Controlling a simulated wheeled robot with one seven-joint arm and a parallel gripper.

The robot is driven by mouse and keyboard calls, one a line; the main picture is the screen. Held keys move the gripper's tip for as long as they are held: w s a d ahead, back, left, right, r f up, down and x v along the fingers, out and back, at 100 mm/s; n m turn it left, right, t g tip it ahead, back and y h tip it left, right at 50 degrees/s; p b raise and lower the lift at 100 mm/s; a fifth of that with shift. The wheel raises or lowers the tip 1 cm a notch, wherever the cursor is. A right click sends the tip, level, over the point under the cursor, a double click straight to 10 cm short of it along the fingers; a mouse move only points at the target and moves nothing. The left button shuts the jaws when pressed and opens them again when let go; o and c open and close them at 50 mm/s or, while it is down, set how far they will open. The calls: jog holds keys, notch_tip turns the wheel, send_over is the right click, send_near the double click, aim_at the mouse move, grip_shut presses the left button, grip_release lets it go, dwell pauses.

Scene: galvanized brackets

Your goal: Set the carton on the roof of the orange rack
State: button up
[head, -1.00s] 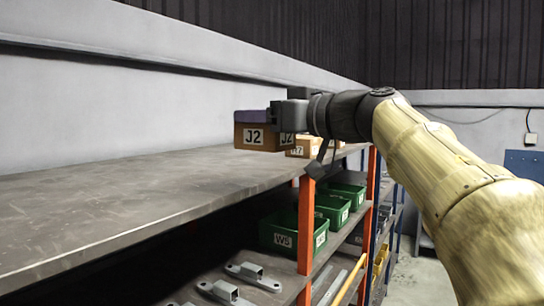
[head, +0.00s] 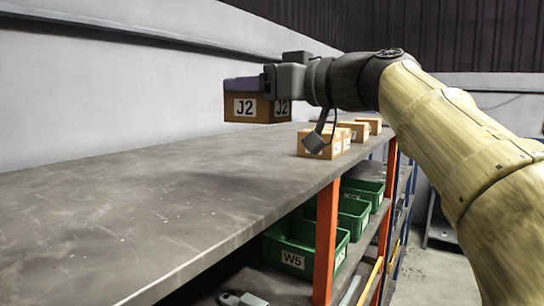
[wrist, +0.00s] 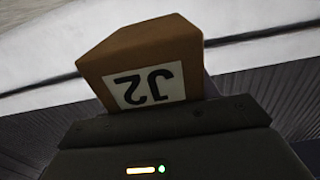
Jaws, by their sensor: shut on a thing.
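The carton (head: 243,106) is a brown box with a purple top and white J2 labels. In the head view it is held in the air above the roof of the orange rack (head: 150,195), a wide grey metal surface. My gripper (head: 272,88) is shut on the carton from its right side. In the wrist view the carton (wrist: 125,55) shows its J2 label upside down beyond the gripper's dark body. The gripper's fingers are largely hidden. A gap shows between the carton's underside and the roof.
Several small brown cartons (head: 322,146) stand on the roof at its far right end. Green bins (head: 300,247) sit on the shelf below, behind an orange post (head: 325,240). A pale wall (head: 90,90) runs behind the roof. The near and middle roof is clear.

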aim_at(255, 123)
jog(key=shift+r, duration=0.1)
jog(key=shift+d, duration=0.1)
jog(key=shift+s, duration=0.25)
jog(key=shift+s+f, duration=0.25)
jog(key=shift+f, duration=0.1)
jog(key=shift+w+f+b, duration=0.15)
jog(key=shift+f+b, duration=0.3)
jog(key=shift+f, duration=2.1)
jog(key=shift+f, duration=2.1)
jog(key=shift+f, duration=0.1)
